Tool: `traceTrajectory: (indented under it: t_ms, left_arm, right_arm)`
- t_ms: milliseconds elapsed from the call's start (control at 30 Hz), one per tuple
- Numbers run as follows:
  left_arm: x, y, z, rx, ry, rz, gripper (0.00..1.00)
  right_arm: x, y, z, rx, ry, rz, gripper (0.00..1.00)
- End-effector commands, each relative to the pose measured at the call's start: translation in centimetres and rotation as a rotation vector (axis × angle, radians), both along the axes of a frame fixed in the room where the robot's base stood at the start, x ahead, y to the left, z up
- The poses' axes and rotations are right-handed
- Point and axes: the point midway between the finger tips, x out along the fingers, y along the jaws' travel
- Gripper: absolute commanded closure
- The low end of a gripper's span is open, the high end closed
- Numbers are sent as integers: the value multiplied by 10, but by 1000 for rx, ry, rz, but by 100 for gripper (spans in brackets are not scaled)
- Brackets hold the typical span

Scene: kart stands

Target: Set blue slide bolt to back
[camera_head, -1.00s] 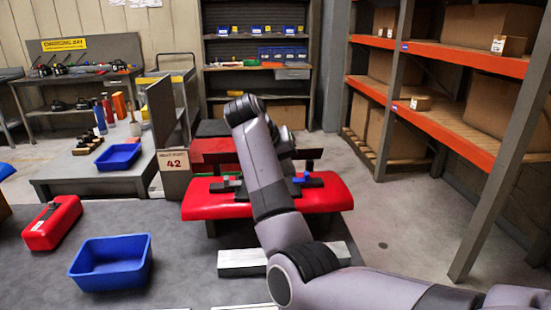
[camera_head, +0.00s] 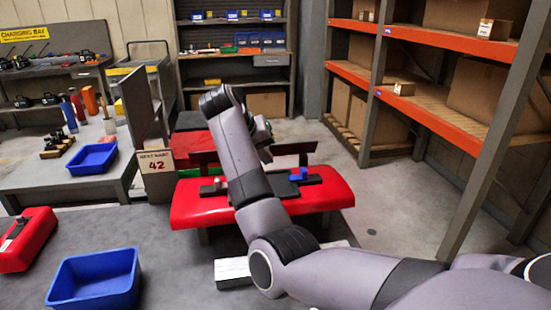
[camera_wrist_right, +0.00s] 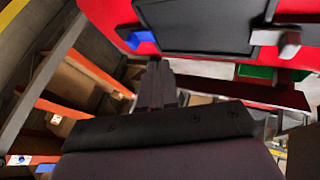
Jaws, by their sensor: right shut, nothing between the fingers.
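The blue slide bolt (camera_head: 299,174) sits on a black bar on the right part of the red kart body (camera_head: 335,194). Its blue knob also shows in the right wrist view (camera_wrist_right: 136,40), at the edge of a black panel (camera_wrist_right: 200,22). My right gripper (camera_wrist_right: 157,66) is shut and empty. In the wrist view its tips are just below and right of the blue knob; no contact is visible. In the head view my right forearm crosses the kart left of the bolt and hides the fingers. My left gripper is out of view.
A grey knob (camera_wrist_right: 289,42) stands at the other side of the panel. Orange-beamed shelving (camera_head: 440,117) is at the right.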

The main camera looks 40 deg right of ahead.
Motion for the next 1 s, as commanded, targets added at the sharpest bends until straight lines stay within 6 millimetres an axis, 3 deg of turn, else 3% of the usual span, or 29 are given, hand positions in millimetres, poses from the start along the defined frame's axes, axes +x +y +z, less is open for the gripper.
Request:
traceTrajectory:
  t_ms: [400, 700, 1000]
  left_arm:
    - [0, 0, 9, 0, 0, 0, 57]
    - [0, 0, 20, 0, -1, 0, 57]
    - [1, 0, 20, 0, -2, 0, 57]
  right_arm:
    - [8, -52, -69, 1, 4, -2, 100]
    - [-9, -83, -67, -1, 0, -1, 100]
    - [-11, -86, -68, 0, 0, 0, 100]
